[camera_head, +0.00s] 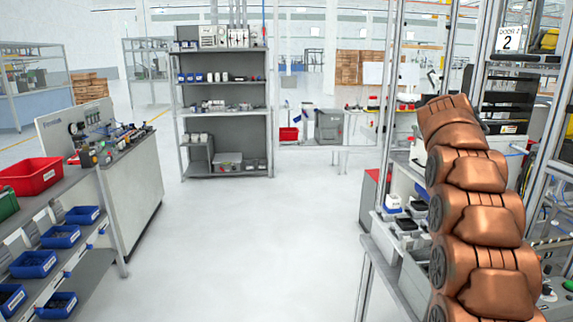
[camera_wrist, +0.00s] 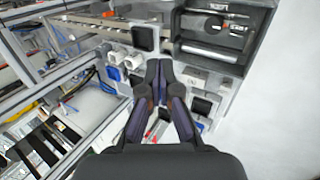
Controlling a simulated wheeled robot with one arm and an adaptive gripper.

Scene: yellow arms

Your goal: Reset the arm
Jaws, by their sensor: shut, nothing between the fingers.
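My arm (camera_head: 478,215), copper-coloured and jointed, rises at the right of the head view in front of a metal-framed workstation. Its upper end is near the "DOOR 2" sign. My gripper (camera_wrist: 159,68) shows in the wrist view with its two dark fingers together at the tips and nothing held. It hangs above a grey bench (camera_wrist: 228,85) with small parts on it. My gripper does not show in the head view.
The workstation frame (camera_head: 388,110) stands close around my arm. A grey shelf unit (camera_head: 224,110) stands ahead. At the left a bench holds a red bin (camera_head: 30,176), with blue bins (camera_head: 60,236) below. The pale floor (camera_head: 245,250) between is clear.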

